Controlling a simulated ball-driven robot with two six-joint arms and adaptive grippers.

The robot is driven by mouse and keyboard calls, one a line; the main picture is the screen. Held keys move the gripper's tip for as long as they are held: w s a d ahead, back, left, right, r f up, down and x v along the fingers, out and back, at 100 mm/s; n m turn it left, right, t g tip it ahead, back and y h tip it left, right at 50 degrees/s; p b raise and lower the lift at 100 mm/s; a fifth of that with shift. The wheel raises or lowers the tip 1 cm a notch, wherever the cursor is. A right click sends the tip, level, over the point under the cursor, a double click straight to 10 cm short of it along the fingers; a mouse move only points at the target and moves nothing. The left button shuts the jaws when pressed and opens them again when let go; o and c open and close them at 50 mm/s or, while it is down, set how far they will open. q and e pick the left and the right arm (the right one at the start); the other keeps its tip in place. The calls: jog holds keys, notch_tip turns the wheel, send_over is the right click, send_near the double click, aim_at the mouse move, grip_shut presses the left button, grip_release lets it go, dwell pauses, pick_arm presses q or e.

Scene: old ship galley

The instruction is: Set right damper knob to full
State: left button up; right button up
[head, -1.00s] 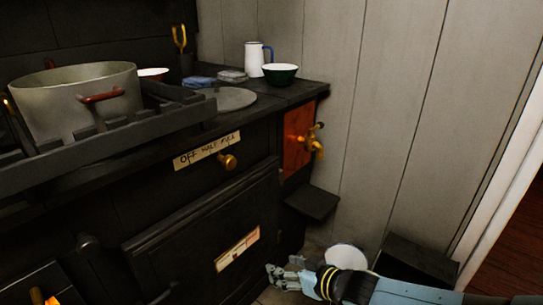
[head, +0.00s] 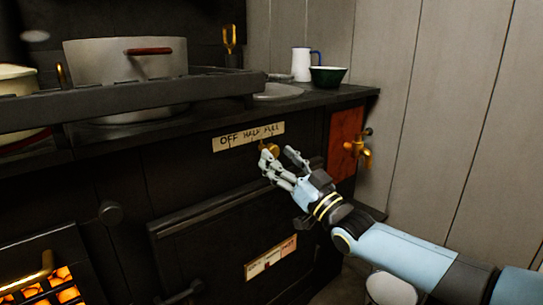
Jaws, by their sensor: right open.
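The right damper knob (head: 272,148) is a small brass knob on the black stove front. It sits just below the right end of a cream label (head: 232,142) reading OFF, HALF, FULL. Its setting cannot be told. My right gripper (head: 279,155) is open at the knob, its fingers spread and partly covering it. I cannot tell whether they touch it. My left gripper is not in view.
A rail (head: 205,88) runs along the stove top in front of a large grey pot (head: 100,58). A brass tap (head: 357,149) sticks out at the right. A glowing grate (head: 60,285) is at the lower left.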

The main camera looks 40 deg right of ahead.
aim_at(275, 154)
jog(key=shift+x, duration=1.65)
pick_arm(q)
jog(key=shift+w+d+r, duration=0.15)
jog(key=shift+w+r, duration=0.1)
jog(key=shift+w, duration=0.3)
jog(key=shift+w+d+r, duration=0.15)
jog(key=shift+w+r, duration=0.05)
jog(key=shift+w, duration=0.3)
pick_arm(e)
jog(key=shift+c, duration=0.2)
grip_shut()
